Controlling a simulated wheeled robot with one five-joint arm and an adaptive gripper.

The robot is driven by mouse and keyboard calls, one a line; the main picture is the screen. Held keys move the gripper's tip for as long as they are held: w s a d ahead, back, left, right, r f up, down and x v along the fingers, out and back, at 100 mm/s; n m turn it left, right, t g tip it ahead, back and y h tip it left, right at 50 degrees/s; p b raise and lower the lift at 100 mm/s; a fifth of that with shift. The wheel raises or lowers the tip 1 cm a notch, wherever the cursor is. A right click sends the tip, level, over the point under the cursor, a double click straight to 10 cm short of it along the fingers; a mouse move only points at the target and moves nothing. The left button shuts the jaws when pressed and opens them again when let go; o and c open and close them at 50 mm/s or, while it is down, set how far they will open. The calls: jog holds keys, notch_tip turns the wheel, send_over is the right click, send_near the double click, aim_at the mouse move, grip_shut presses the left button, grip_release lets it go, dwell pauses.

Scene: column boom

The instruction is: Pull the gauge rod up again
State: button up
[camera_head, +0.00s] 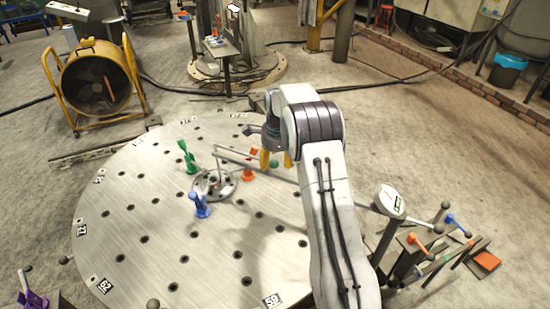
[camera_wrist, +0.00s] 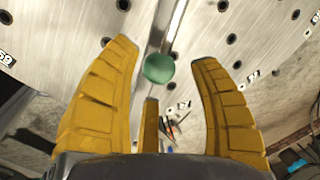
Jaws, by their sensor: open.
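A thin grey rod with a green ball on its end, which looks like the gauge rod, shows in the wrist view; the rod (camera_wrist: 177,28) runs from the top edge down to the green ball (camera_wrist: 158,68). In the head view the green ball (camera_head: 274,164) is just below my gripper (camera_head: 277,160), beside a pale boom (camera_head: 236,155) that reaches right from the hub (camera_head: 214,184) on the round plate. My gripper also shows in the wrist view (camera_wrist: 165,56). Its yellow fingers are open, with the ball between them in the picture. I see no contact; the depth gap is unclear.
On the round perforated plate (camera_head: 150,215) stand a green piece (camera_head: 187,158), a blue piece (camera_head: 199,206) and a red piece (camera_head: 249,174) around the hub. A yellow fan (camera_head: 97,85) stands at back left. A rack with coloured handles (camera_head: 425,260) is at right.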

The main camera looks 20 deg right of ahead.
jog(key=shift+w+f+p, duration=0.1)
jog(key=shift+f+p, duration=0.5)
jog(key=shift+f, duration=0.3)
jog(key=shift+c, duration=0.3)
grip_shut()
